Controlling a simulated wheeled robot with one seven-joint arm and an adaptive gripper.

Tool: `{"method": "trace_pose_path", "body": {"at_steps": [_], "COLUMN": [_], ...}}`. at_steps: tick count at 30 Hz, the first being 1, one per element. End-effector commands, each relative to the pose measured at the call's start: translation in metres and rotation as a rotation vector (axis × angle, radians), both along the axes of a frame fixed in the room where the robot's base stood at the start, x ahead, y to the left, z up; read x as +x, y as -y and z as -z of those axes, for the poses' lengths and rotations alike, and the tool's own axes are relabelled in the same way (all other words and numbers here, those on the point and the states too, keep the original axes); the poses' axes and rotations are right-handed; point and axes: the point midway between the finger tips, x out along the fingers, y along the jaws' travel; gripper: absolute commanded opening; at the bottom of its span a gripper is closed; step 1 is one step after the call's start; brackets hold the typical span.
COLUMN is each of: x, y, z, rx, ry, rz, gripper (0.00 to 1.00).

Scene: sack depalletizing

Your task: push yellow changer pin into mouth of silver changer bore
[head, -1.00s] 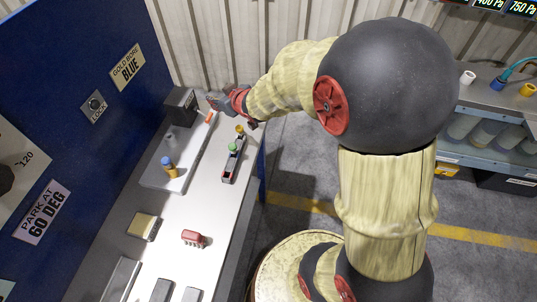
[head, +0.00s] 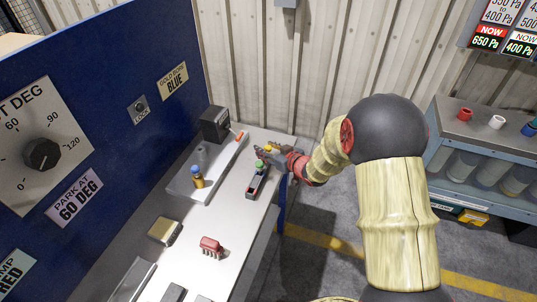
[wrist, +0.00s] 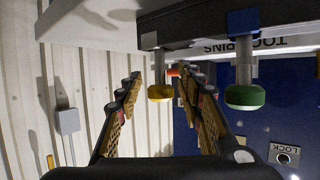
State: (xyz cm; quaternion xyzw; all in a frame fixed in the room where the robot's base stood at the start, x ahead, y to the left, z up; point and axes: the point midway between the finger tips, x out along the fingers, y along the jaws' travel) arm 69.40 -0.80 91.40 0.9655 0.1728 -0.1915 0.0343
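The yellow changer pin (wrist: 160,92) hangs head-down in the wrist view from the dark tool-pin rack (head: 251,189). My gripper (wrist: 163,80) is open, with one finger on each side of the yellow head. A gap shows on the left; contact on the right is unclear. In the head view my gripper (head: 270,150) is at the far end of the rack and partly hides the yellow pin. The silver changer bore (head: 202,155) is a grey cylinder on the raised plate (head: 185,190), left of the rack; its mouth is too small to make out.
A green pin (wrist: 245,96) stands beside the yellow one in the rack. A gold bore (head: 198,182) with a blue-topped pin shares the plate. A black box (head: 215,123) and orange-tipped lever (head: 239,136) are at the back.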

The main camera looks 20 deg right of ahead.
Motion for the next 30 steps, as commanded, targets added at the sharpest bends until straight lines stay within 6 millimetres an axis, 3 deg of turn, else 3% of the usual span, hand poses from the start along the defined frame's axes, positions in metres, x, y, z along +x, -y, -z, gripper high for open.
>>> {"method": "trace_pose_path", "body": {"at_steps": [6,14,30], "x": [0.027,0.031,0.031], "y": [-0.011,-0.012,-0.012], "z": [0.015,0.014,0.014], "rx": [0.001,0.001,0.0], "ry": [-0.001,0.0,-0.001], "rz": [-0.001,0.0,0.0], "gripper": [0.38,0.38,0.07]}}
